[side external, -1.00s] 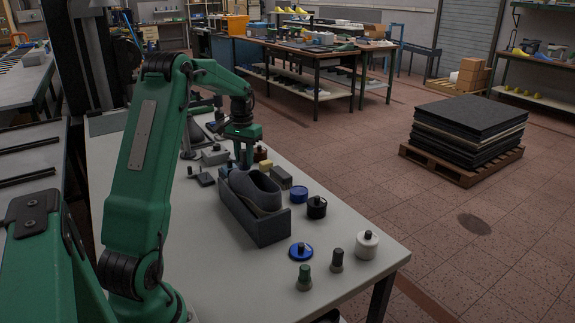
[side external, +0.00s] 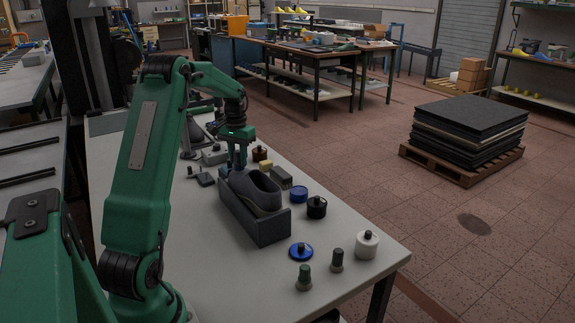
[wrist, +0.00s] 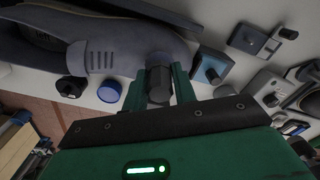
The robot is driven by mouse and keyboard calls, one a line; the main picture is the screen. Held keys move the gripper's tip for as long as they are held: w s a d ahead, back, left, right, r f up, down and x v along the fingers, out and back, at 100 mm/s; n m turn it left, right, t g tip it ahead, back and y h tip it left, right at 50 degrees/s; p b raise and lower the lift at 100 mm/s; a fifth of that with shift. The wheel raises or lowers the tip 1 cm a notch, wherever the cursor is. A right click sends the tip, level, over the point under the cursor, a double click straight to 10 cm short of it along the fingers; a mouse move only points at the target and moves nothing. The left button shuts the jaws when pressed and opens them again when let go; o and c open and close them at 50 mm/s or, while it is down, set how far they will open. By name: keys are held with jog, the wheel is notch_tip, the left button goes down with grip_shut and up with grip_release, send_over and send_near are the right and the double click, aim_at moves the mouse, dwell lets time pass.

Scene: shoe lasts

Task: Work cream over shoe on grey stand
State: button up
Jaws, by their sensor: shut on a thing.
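A dark grey shoe (side external: 258,191) rests on a grey box-like stand (side external: 268,229) near the middle of the table. The shoe also fills the upper left of the wrist view (wrist: 100,38). My gripper (side external: 238,166) is over the far left end of the shoe, pointing down. In the wrist view its two green fingers (wrist: 160,92) are shut on a short dark cylindrical applicator (wrist: 159,82). The applicator's grey far end is at the edge of the shoe. I cannot tell whether it touches. In the side view the fingers mostly hide the applicator.
A blue tin (side external: 300,194), a black jar (side external: 316,208) and a grey block (side external: 280,177) stand right of the stand. A blue knobbed lid (side external: 301,252), a white jar (side external: 367,245) and two small bottles (side external: 304,279) are in front. The table's right edge is close by.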

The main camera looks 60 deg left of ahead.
jog(key=shift+d, duration=0.15)
jog(key=shift+d+r, duration=0.2)
jog(key=shift+d, duration=0.35)
jog(key=shift+d+r, duration=0.35)
jog(key=shift+d, duration=0.3)
jog(key=shift+d, duration=0.1)
jog(key=shift+d+r, duration=0.25)
jog(key=shift+d, duration=0.35)
jog(key=shift+w+a+f, duration=0.15)
jog(key=shift+a+f, duration=0.15)
jog(key=shift+a, duration=0.45)
